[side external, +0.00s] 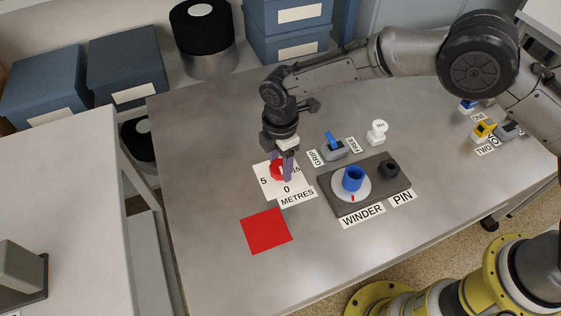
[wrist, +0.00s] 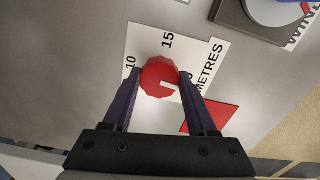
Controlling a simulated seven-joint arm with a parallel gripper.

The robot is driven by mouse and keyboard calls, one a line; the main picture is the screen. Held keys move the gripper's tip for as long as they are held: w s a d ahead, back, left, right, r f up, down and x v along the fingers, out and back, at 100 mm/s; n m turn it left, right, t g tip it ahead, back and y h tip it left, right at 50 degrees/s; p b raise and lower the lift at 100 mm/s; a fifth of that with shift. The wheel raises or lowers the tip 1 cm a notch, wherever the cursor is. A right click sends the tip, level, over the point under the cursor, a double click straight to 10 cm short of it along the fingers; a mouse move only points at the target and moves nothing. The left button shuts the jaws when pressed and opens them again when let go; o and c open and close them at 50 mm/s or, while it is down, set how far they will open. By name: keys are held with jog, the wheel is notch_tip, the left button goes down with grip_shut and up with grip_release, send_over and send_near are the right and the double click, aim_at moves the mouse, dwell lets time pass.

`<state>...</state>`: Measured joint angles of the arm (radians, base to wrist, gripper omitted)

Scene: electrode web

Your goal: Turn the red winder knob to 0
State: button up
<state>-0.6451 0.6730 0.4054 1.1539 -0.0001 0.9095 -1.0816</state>
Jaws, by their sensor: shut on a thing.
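The red winder knob (side external: 276,170) sits on a white dial card (side external: 297,187) marked 5, 0 and 15, with a METRES label. My gripper (side external: 284,174) points down over it, its fingers shut on the knob. In the wrist view the fingers (wrist: 160,74) grip the red knob (wrist: 156,76) from left and right. The knob's white pointer mark (wrist: 168,85) faces right, toward the 0 on the METRES side. The 0 is partly hidden by the right finger. The 10 and 15 show clearly there; the 5 is hidden.
A red square (side external: 266,231) lies in front of the card. To the right is a dark plate (side external: 325,182) with a blue-topped dial (side external: 352,179) and a black knob, labelled WINDER and PIN. A grip lever (side external: 334,148) and white knob (side external: 377,131) stand behind. Left table area is clear.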

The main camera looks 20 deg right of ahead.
aim_at(281, 165)
jog(key=shift+r+n, duration=0.1)
jog(key=shift+n, duration=0.4)
jog(key=o, duration=1.4)
jog(key=shift+c, duration=0.2)
notch_tip(281, 165, up, 14)
